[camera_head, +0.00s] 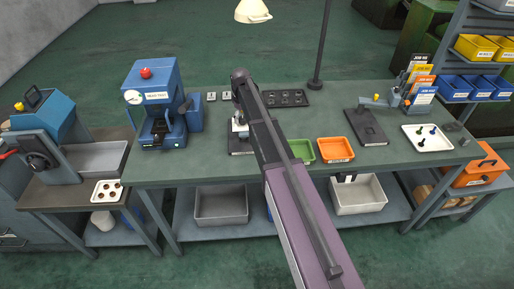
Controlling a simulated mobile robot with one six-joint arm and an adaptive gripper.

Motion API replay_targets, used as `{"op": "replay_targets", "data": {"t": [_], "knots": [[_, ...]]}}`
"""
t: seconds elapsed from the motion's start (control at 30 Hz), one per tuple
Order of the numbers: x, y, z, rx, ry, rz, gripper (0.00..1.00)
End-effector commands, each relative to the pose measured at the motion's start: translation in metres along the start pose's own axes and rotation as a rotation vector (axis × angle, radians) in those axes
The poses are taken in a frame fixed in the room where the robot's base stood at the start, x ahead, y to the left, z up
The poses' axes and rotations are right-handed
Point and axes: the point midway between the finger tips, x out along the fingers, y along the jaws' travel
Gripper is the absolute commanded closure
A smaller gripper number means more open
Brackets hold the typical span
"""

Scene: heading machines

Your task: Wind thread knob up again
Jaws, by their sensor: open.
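My arm reaches from the lower right up to the middle of the bench. My gripper (238,119) is at its far end, low over a small fixture with a dark base plate (238,150) and a pale upper part. The gripper is open; its fingers are small and partly hidden by my arm. I cannot tell whether they touch the fixture. No thread knob can be made out clearly there, as the arm covers much of the fixture.
A blue press (154,105) stands left on the bench (220,172). Green (301,151) and orange (335,150) trays lie right of my arm. Further right are a dark plate fixture (367,128), a white tray (427,146) and a card rack (421,82). A lamp post (321,45) rises behind.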

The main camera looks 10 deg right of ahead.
Motion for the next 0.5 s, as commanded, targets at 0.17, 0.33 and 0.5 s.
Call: {"op": "replay_targets", "data": {"t": [0.17, 0.33, 0.5], "knots": [[0.0, 0.0001, 0.0, 0.054, 0.0, 0.0, 0.1], [0.0, 0.0001, 0.0, 0.144, 0.0, 0.0, 0.1], [0.0, 0.0001, 0.0, 0.256, 0.0, 0.0, 0.1]]}}
